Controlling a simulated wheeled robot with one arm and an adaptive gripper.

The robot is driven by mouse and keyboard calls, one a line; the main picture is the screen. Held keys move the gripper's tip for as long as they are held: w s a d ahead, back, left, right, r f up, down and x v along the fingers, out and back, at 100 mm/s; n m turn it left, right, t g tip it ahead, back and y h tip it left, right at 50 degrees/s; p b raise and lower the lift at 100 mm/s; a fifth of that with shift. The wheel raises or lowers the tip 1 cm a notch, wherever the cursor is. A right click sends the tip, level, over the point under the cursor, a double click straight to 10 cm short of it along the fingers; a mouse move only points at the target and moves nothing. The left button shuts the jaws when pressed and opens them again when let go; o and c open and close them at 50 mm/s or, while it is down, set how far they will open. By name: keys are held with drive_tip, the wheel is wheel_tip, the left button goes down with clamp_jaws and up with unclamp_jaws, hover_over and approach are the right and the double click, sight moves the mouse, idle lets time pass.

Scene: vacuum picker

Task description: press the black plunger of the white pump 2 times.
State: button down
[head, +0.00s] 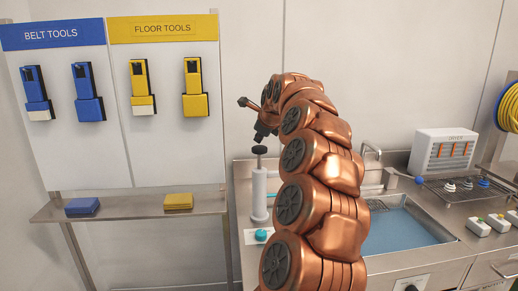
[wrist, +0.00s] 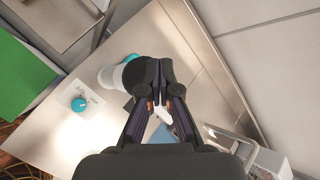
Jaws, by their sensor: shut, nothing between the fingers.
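The white pump (head: 259,196) stands upright at the left end of the steel counter, with its black plunger (head: 259,150) raised on a thin rod. My gripper (head: 262,136) is shut and empty, pointing down just above the plunger; a small gap seems to show between them. In the wrist view my shut fingertips (wrist: 153,68) overlap the black plunger (wrist: 135,76) and hide part of it. The white pump body (wrist: 111,76) shows beside it.
A teal knob (head: 261,235) on a white plate sits in front of the pump. A sink basin (head: 405,232) with blue bottom and a dryer box (head: 443,150) lie to the right. A shelf (head: 130,207) with blue and yellow pads is at left, under hanging tools.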

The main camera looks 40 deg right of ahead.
sight(261, 149)
drive_tip(key=shift+f+b, duration=2.6)
drive_tip(key=shift+b, duration=0.1)
idle(3.2)
drive_tip(key=shift+r, duration=0.1)
drive_tip(key=shift+r+p, duration=0.85)
drive_tip(key=shift+r, duration=1.65)
drive_tip(key=shift+r, duration=0.15)
